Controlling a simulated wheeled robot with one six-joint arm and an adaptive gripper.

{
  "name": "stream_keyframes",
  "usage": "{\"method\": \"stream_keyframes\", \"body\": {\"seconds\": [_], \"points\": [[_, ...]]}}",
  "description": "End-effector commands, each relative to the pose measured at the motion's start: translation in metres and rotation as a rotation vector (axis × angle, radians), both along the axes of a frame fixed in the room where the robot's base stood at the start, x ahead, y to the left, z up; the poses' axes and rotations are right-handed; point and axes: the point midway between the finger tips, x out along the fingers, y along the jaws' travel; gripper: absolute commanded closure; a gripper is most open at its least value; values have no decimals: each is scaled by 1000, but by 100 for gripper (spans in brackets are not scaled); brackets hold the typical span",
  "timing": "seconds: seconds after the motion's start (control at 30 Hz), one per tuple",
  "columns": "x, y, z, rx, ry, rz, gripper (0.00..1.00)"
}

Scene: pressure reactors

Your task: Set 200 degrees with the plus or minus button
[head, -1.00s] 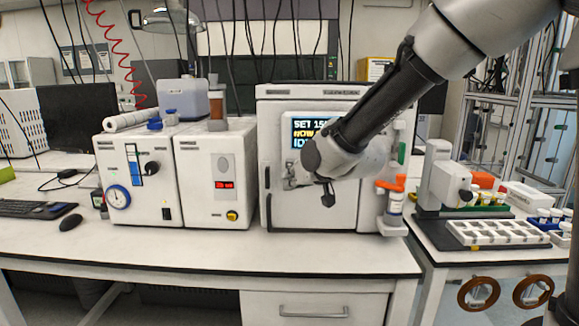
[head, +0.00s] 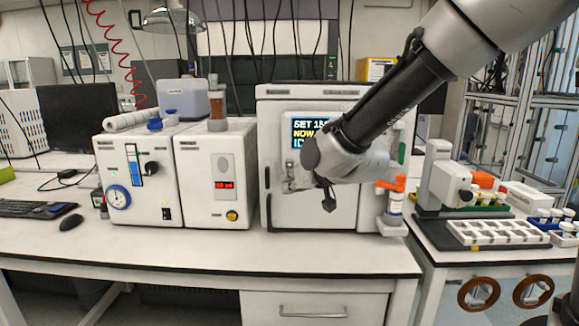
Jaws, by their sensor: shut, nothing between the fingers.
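The white reactor unit (head: 280,110) stands on the bench in the middle of the head view. Its dark display (head: 303,126) shows "SET 15" with the last digit unclear, then "NOW" and a line starting "ID". My arm covers the right and lower part of the display. The plus and minus buttons cannot be made out; my wrist hides the panel below the display. My gripper (head: 328,202) is in front of the unit's door, below my wrist, with its small dark tip pointing down. It looks shut and empty. I cannot tell whether it touches the panel.
Two white instruments (head: 135,185) (head: 215,170) stand to the left. A white rack (head: 495,232) and a small device (head: 447,185) are farther right. The front bench strip (head: 220,256) is clear.

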Motion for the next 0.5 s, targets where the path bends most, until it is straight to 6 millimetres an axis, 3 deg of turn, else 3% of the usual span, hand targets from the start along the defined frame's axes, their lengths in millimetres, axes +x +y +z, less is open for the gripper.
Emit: {"method": "stream_keyframes", "body": {"seconds": [0.3,0.5], "points": [[46,-3,-1,-2,2,-1,100],[64,-3,0,-1,1,-1,100]]}}
